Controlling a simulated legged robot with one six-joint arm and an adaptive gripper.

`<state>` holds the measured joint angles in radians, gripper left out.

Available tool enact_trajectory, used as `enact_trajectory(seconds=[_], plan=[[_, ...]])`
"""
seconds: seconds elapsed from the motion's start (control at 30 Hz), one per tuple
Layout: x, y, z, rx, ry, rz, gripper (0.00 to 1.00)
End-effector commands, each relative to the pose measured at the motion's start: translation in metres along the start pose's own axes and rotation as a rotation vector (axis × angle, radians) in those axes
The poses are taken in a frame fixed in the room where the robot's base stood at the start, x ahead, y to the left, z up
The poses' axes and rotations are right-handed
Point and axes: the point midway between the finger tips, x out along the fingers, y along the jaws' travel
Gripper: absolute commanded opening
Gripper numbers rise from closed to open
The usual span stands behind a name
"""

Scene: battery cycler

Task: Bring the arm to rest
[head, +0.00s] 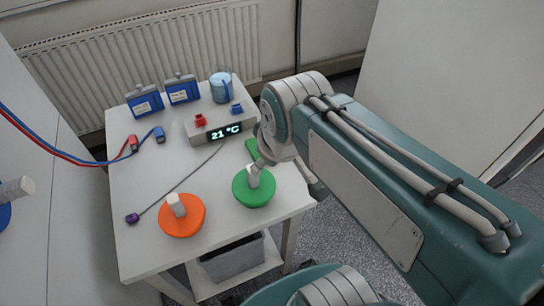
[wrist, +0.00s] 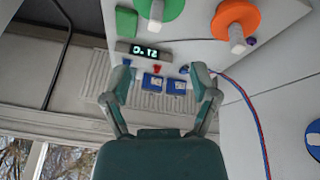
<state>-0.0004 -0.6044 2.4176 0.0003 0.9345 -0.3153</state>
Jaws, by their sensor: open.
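My arm (head: 365,165) reaches in from the lower right of the head view, and its wrist end (head: 277,118) is over the right side of the white table (head: 140,248). My gripper (wrist: 160,72) shows in the wrist view with its two fingers spread and nothing between them. In the head view it is mostly hidden by the arm. The wrist view is upside down; beyond the fingers lie the cycler box with a lit display (wrist: 151,52) and two blue batteries (wrist: 164,82).
A green disc (head: 262,193) and an orange disc (head: 183,221), each with a pale upright handle, stand at the table's front. Red and blue cables (head: 60,152) end in clips at left. A blue jug (head: 221,88) and radiator (head: 140,60) are behind.

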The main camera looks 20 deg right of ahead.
Motion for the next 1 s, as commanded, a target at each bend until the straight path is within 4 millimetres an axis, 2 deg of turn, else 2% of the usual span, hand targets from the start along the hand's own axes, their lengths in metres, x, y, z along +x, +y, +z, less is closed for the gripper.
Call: enact_trajectory(seconds=[0.1, 0.23, 1.0], plan=[[-0.009, -0.005, 0.015, 0.192, 0.064, 0.015, 0.76], [-0.011, -0.007, 0.021, 0.301, 0.096, 0.016, 0.76], [-0.011, -0.007, 0.022, 0.316, 0.097, 0.016, 0.76]])
